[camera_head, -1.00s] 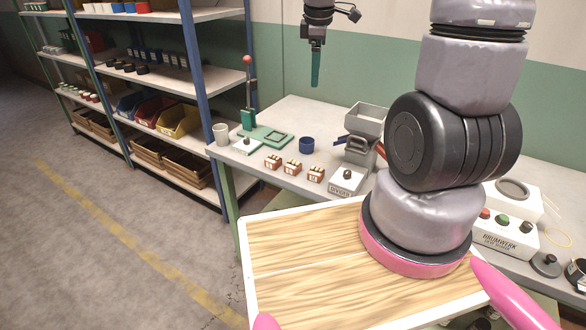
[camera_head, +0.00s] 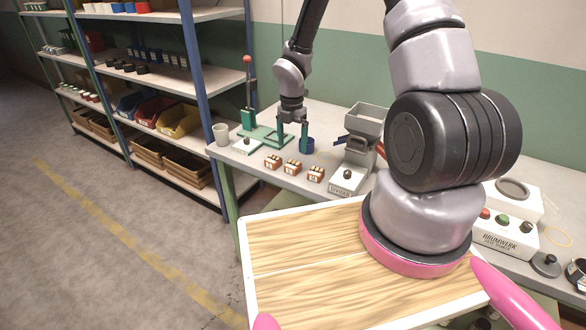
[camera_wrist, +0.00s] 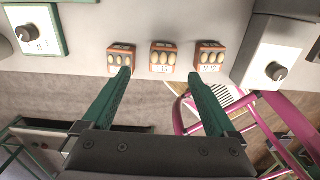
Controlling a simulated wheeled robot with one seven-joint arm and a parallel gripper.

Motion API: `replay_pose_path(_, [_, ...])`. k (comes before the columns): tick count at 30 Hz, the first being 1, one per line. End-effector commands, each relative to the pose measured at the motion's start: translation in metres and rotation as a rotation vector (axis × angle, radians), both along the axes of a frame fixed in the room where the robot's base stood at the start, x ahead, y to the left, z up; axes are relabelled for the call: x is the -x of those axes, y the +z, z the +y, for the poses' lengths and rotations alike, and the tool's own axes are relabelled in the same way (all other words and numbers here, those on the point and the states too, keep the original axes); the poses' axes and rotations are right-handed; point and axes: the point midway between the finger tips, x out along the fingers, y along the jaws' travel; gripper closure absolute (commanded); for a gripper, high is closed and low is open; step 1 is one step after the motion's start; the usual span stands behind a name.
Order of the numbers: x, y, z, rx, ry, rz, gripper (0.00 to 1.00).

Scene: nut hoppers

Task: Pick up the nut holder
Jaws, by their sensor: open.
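Three small red-brown holders with pale nuts on their faces stand in a row near the table's front edge: a left one (camera_head: 272,162), a middle one (camera_head: 291,168) and a right one (camera_head: 315,174). I cannot tell which one the task means. In the wrist view the left (camera_wrist: 121,58), middle (camera_wrist: 162,57) and right (camera_wrist: 208,57) holders show with unreadable labels. My gripper (camera_head: 291,146) is open with green fingers and hangs over the table behind the row. In the wrist view my gripper (camera_wrist: 159,76) has nothing between its fingertips, and the middle holder shows between and beyond them.
A green lever press (camera_head: 247,120) and a white knob box (camera_head: 246,145) are at left. A grey hopper (camera_head: 366,121) and a knobbed divider box (camera_head: 346,181) stand at right. The floor at left is clear.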

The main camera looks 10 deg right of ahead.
Motion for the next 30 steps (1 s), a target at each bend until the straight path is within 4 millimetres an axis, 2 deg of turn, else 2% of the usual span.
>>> replay_pose_path(3, [0.0, -0.016, 0.0, 0.001, -0.001, 0.001, 0.07])
replay_pose_path(8, [0.001, -0.027, 0.0, 0.001, -0.002, 0.001, 0.07])
replay_pose_path(18, [0.006, -0.071, -0.001, 0.001, -0.002, -0.001, 0.07])
replay_pose_path(26, [0.006, -0.075, -0.001, 0.0, -0.003, -0.001, 0.07])
replay_pose_path(27, [0.006, -0.075, -0.002, 0.0, -0.003, -0.001, 0.11])
replay_pose_path(29, [0.006, -0.075, -0.001, 0.0, -0.003, -0.001, 0.34])
replay_pose_path(30, [0.006, -0.075, -0.001, 0.0, -0.003, -0.001, 0.5])
